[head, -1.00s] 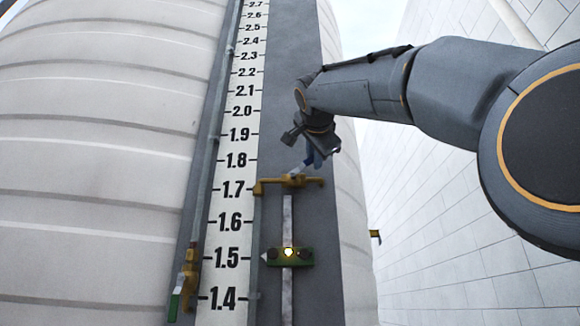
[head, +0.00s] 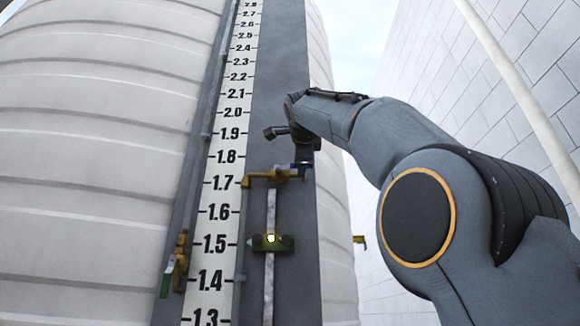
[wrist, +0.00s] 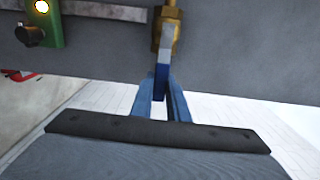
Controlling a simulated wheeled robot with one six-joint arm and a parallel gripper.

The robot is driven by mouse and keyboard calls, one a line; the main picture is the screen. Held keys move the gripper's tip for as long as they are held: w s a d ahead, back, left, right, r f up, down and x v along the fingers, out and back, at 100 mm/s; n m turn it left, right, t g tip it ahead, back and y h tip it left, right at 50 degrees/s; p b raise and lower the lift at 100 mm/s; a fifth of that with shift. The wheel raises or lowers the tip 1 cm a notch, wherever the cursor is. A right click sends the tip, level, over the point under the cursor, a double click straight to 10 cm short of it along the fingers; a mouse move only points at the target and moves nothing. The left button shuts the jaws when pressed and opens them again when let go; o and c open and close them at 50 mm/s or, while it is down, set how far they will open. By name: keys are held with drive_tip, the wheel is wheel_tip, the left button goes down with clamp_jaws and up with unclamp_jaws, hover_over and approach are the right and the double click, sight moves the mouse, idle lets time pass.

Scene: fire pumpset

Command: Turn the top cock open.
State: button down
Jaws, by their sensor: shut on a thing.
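The top cock (head: 272,177) is a brass-yellow fitting on the grey panel, beside the 1.7 mark of the scale. In the wrist view its brass body (wrist: 170,28) is at the top centre. Its lever (wrist: 163,75), pale grey with a blue end, reaches from the body toward my gripper. My gripper (wrist: 161,98) has its blue fingers on both sides of the lever's blue end and is shut on it. In the head view my gripper (head: 303,164) is at the right of the cock, small and dark, and the lever is mostly hidden there.
A green block with a lit yellow lamp (head: 271,242) sits below the cock on a pale vertical strip. Another brass cock with a green handle (head: 176,265) is left of the scale (head: 222,185). A white tank fills the left; a block wall stands right.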

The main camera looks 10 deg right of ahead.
drive_tip(key=shift+f, duration=0.1)
drive_tip(key=c, duration=1.7)
unclamp_jaws()
drive_tip(key=shift+s, duration=0.1)
drive_tip(key=s+b, duration=0.1)
drive_tip(key=s, duration=0.4)
drive_tip(key=s+a+b, duration=0.1)
drive_tip(key=s, duration=0.1)
drive_tip(key=shift+s+a+b, duration=0.1)
drive_tip(key=shift+s+b, duration=0.15)
drive_tip(key=shift+b, duration=0.1)
